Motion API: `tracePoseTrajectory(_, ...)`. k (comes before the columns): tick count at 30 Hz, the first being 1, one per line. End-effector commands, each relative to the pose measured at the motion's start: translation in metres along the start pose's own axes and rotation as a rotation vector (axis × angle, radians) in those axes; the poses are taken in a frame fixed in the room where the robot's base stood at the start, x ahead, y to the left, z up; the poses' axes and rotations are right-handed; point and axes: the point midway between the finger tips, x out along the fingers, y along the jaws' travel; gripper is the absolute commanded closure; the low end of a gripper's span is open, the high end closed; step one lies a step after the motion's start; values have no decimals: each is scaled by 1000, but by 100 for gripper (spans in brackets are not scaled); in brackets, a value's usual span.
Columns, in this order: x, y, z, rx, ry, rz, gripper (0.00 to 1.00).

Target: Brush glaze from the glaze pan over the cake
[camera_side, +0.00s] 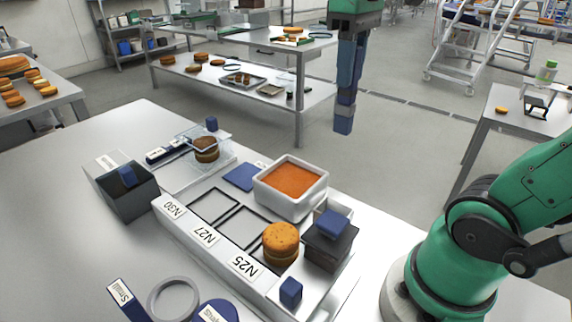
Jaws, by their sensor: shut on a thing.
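The glaze pan (267,192) is a white square pan filled with orange glaze, at the back of the white rack. A round golden-brown cake (281,240) sits at the N25 place, in front of the pan. A second round cake, darker on top (206,152), sits at a clear stand further back left; I cannot tell which one the task means. My gripper (348,88) points down, high in the picture, to the right of and apart from the pan. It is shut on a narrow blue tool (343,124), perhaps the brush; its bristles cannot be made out.
The N30 (213,205) and N27 places are empty. A dark box with a blue block (332,242) stands right of the N25 cake. Another dark box (127,197) stands left. A grey ring (173,298) lies in front.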

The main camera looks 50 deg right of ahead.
Motion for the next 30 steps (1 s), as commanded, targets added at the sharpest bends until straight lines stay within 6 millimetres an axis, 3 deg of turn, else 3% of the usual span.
tracePoseTrajectory(9, 51, 11, -73, -1, 1, 0, 100)
tracePoseTrajectory(13, 73, 13, -94, -1, 1, 0, 100)
tracePoseTrajectory(18, 89, 14, -104, 0, 1, 0, 100)
tracePoseTrajectory(30, 128, 14, -104, 0, 2, 0, 100)
